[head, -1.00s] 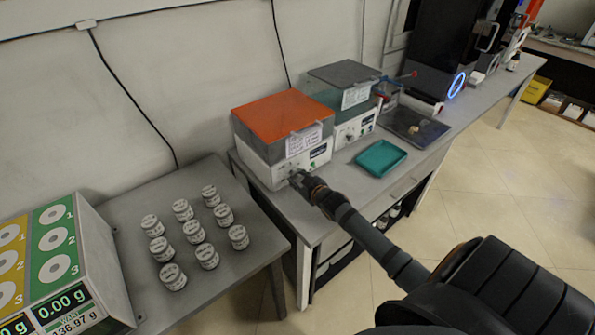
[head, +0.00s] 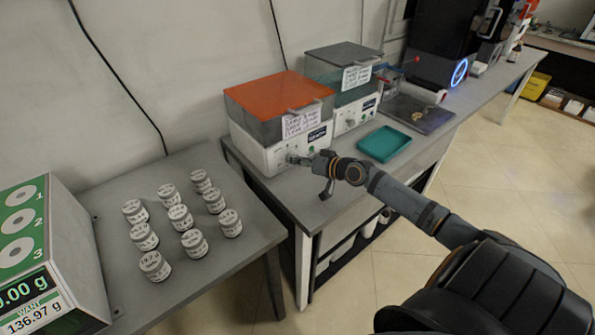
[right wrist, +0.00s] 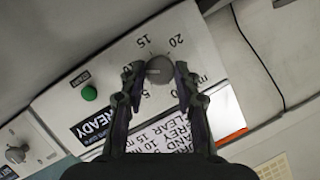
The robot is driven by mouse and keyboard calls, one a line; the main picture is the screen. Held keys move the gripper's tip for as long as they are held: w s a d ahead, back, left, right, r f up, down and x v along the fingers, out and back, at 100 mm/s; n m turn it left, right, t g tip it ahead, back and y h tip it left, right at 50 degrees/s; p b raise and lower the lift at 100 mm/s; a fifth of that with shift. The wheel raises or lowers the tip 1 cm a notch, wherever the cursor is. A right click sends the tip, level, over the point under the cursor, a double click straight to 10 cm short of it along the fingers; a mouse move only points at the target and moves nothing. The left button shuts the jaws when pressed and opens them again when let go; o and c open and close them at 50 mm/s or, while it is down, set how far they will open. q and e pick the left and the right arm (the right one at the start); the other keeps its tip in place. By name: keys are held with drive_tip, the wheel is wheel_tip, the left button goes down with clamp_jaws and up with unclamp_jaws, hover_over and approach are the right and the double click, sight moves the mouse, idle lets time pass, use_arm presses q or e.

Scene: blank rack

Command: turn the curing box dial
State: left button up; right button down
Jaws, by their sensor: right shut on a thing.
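The curing box with an orange lid (head: 278,92) stands on the grey bench, its white front (head: 262,152) facing me. My right gripper (head: 305,160) is at the lower front of this box. In the right wrist view the round grey dial (right wrist: 159,68) sits between the two fingertips of my right gripper (right wrist: 160,84), which is shut on it. A pale pointer line on the dial points left in that view. The numbers 15 and 20 show above it. A green button (right wrist: 89,93) and a READY display (right wrist: 95,124) are beside it. My left gripper is not in view.
A second box with a grey lid (head: 343,56) stands right beside it. A teal tray (head: 384,143) lies on the bench to the right. Several white-labelled jars (head: 180,218) stand on the lower table at left, near a display unit (head: 62,250).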

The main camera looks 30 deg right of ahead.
drive_tip(key=m+b, duration=0.1)
drive_tip(key=f+m+y+b, duration=0.1)
drive_tip(key=b, duration=0.1)
drive_tip(key=shift+d, duration=0.15)
drive_tip(key=shift+r+m+t+y+b, duration=0.2)
drive_tip(key=shift+m+t+y+b, duration=0.15)
drive_tip(key=shift+m, duration=0.25)
drive_tip(key=shift+r+m+t+y+p, duration=0.1)
drive_tip(key=shift+m+t+y+p, duration=0.15)
drive_tip(key=shift+m+y+p, duration=0.6)
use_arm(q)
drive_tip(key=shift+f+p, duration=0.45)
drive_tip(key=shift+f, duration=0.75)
use_arm(e)
drive_tip(key=shift+f+m+t, duration=0.15)
drive_tip(key=shift+m+t, duration=0.1)
drive_tip(key=shift+m, duration=0.75)
drive_tip(key=shift+f+m+t, duration=0.1)
drive_tip(key=shift+m+t, duration=0.15)
drive_tip(key=shift+m, duration=0.7)
drive_tip(key=shift+y, duration=0.3)
drive_tip(key=c, duration=1)
unclamp_jaws()
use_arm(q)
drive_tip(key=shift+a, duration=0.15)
